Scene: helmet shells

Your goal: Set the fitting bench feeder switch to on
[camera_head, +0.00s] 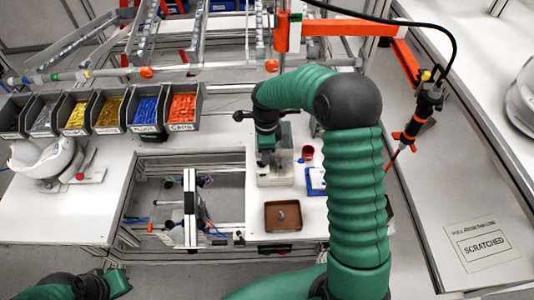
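My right arm rises from the bottom and bends left over the bench. Its gripper (266,158) points down at a grey box-like unit (276,178) on the white bench top (310,215). The fingertips are small and dark against the unit. I cannot tell whether they touch it or whether they are open. No feeder switch can be clearly made out; the gripper and forearm cover part of this area. My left arm shows at the bottom left corner, with its hand end (118,283) low and away from the bench; its finger state cannot be made out.
A brown tray (270,226) with a small grey piece, a red cup (307,153) and a blue item (316,183) are near the unit. Part bins (107,130) line the left back. A white helmet shell (45,158) sits left. An orange arm with a hanging tool (425,108) is right.

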